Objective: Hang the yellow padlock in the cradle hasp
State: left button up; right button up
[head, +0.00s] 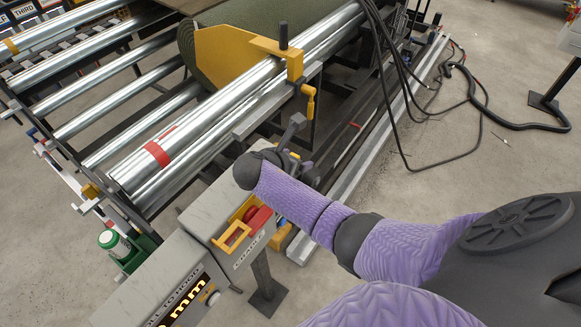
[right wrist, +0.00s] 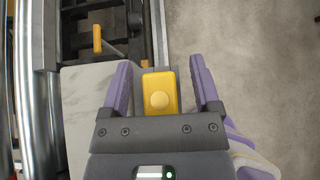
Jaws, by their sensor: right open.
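My right gripper (head: 300,152) is beyond the end of the grey control box in the head view, partly hidden by its own wrist. In the right wrist view its two fingers (right wrist: 160,70) are open. Between them is a yellow block with a round boss (right wrist: 160,94), which looks like the yellow padlock; gaps show on both sides and no shackle is visible. In the head view a yellow bracket (head: 231,236) frames a red part on the box front, above a label. I cannot tell for sure whether this is the cradle hasp. My left gripper is not in view.
The grey control box (head: 200,206) stands beside steel rollers (head: 178,150) and a yellow clamp (head: 308,100). A turf roll (head: 245,12) lies at the back. Black cables (head: 400,110) hang right of the machine; the floor at right is mostly clear.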

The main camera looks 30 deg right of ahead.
grip_shut()
dwell(0.3)
